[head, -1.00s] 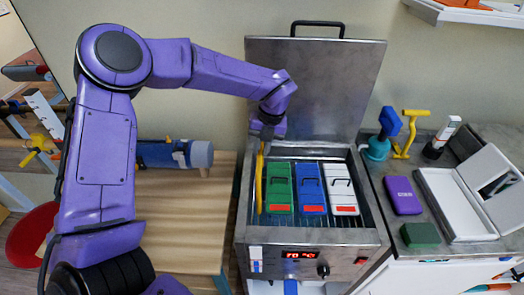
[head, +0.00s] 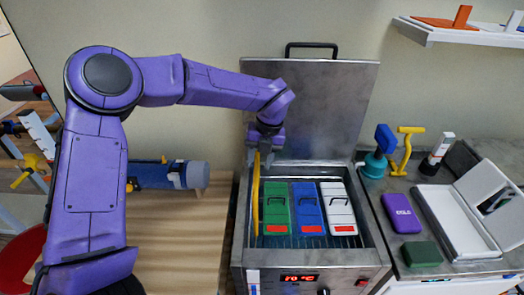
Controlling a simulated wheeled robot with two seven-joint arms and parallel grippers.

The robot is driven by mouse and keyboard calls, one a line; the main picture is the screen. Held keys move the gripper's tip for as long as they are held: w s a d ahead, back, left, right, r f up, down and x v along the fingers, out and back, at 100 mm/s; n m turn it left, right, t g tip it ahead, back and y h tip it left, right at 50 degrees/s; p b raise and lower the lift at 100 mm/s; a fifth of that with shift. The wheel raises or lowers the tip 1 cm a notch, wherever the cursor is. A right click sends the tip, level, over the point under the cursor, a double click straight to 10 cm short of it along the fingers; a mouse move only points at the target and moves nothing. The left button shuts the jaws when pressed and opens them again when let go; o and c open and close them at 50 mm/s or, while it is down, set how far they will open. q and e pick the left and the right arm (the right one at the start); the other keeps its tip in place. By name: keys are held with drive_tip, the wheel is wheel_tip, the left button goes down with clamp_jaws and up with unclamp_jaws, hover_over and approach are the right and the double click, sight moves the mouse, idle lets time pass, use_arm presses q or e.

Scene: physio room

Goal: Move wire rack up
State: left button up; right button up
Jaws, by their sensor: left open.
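The wire rack (head: 283,241) shows as thin metal bars low inside an open steel heating tank (head: 312,263). Green (head: 277,207), blue (head: 308,206) and white (head: 338,207) packs with red labels lie side by side on it and cover most of it. A tall yellow strip (head: 256,200) stands upright at the tank's left side; I cannot tell whether it joins the rack. My left gripper (head: 266,154) is open, pointing down at the top of the yellow strip near the tank's back left corner. Whether its fingers touch the strip is unclear. My right gripper is out of view.
The tank's raised steel lid (head: 318,100) stands behind my gripper. A wooden table (head: 180,240) with a blue roll (head: 170,175) is at left. The right counter holds a purple box (head: 401,213), a green block (head: 421,254) and an open white case (head: 458,222).

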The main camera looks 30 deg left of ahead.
use_arm(q)
wheel_tip(320, 180, up, 8)
drive_tip(key=d+b, duration=0.1)
drive_tip(key=shift+w+d, duration=0.15)
drive_tip(key=shift+w, duration=0.2)
drive_tip(key=shift+r, duration=0.1)
drive_tip(key=shift+d, duration=0.1)
